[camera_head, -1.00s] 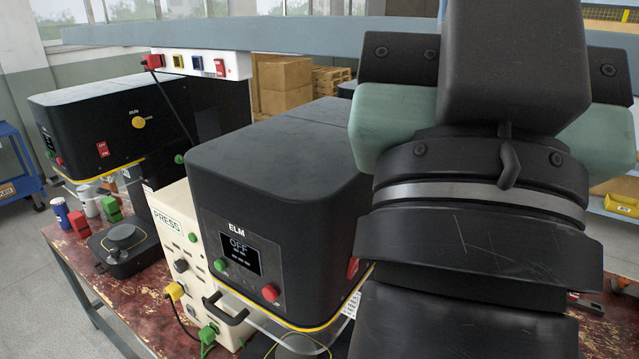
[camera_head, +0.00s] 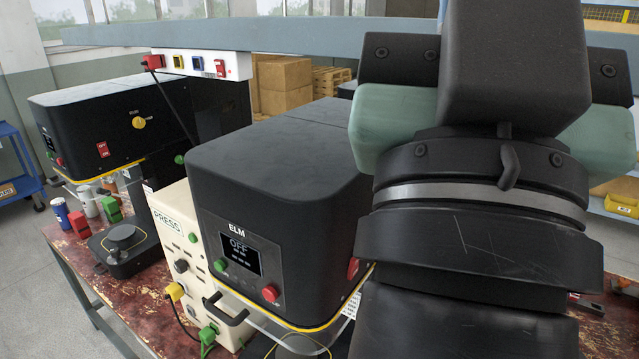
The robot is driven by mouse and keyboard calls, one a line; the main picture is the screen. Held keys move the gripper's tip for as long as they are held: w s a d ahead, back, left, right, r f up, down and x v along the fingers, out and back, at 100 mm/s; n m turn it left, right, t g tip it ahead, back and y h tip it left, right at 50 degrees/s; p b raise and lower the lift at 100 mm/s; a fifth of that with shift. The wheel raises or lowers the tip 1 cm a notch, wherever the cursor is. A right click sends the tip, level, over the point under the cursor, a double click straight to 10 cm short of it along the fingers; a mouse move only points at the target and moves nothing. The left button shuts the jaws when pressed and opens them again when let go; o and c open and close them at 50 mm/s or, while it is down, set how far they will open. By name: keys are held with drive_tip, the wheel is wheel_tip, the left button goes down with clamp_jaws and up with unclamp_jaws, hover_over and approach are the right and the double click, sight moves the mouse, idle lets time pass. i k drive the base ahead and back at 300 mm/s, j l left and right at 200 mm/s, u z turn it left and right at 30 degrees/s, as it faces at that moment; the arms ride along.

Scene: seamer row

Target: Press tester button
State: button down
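A black machine marked ELM (camera_head: 275,165) stands in the middle of the head view. Its front display (camera_head: 240,256) reads OFF. A green button (camera_head: 219,264) sits at the lower left of the display and a red button (camera_head: 270,292) at its lower right. A cream box labelled PRESS (camera_head: 175,232) with several small knobs and connectors stands just left of it. I cannot tell which button is the tester button. My arm fills the right side of the view and hides part of the machine and bench there. My gripper is not visible.
A second black ELM machine (camera_head: 110,115) stands to the left on the worn red bench (camera_head: 130,305). A blue can (camera_head: 60,212) and red and green blocks are near the bench's left edge. Cardboard boxes (camera_head: 285,85) and a blue cart (camera_head: 18,165) are behind.

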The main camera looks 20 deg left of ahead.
sight(193, 238)
drive_tip(key=j, duration=1.25)
drive_tip(key=i+j, duration=0.2)
drive_tip(key=i, duration=0.25)
drive_tip(key=j+u, duration=0.05)
